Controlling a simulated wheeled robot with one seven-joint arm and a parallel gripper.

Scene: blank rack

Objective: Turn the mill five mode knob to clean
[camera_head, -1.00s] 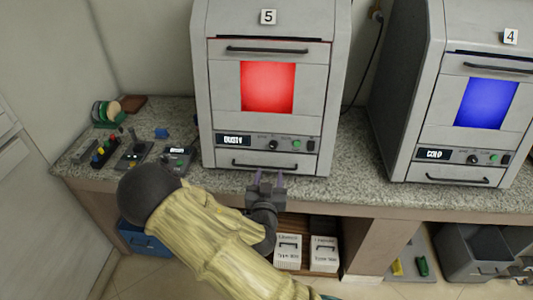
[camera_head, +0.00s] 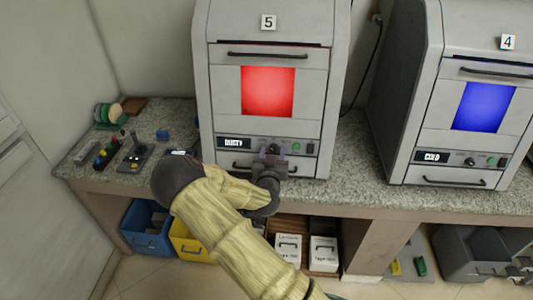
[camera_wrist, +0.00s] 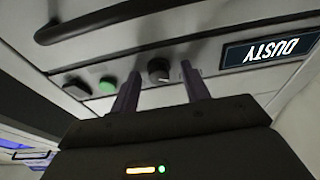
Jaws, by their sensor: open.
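Mill five (camera_head: 225,90) is the grey machine with the "5" tag and a red window. Its display (camera_head: 234,142) reads "DUSTY"; in the wrist view the display (camera_wrist: 270,50) appears upside down. The mode knob (camera_wrist: 158,70) is a dark round knob with a light mark on the panel, between the display and a green button (camera_wrist: 107,86). My gripper (camera_head: 270,152) is open in front of the panel. In the wrist view its two fingers (camera_wrist: 160,90) stand either side of the knob, apart from it as far as I can see. The knob is mostly hidden in the head view.
A drawer handle (camera_head: 240,168) is below the panel, partly behind my gripper. A black switch (camera_head: 310,148) is right of the green button. Mill four (camera_head: 410,80), with a blue window, stands to the right. Small tools (camera_head: 133,155) lie on the counter at left.

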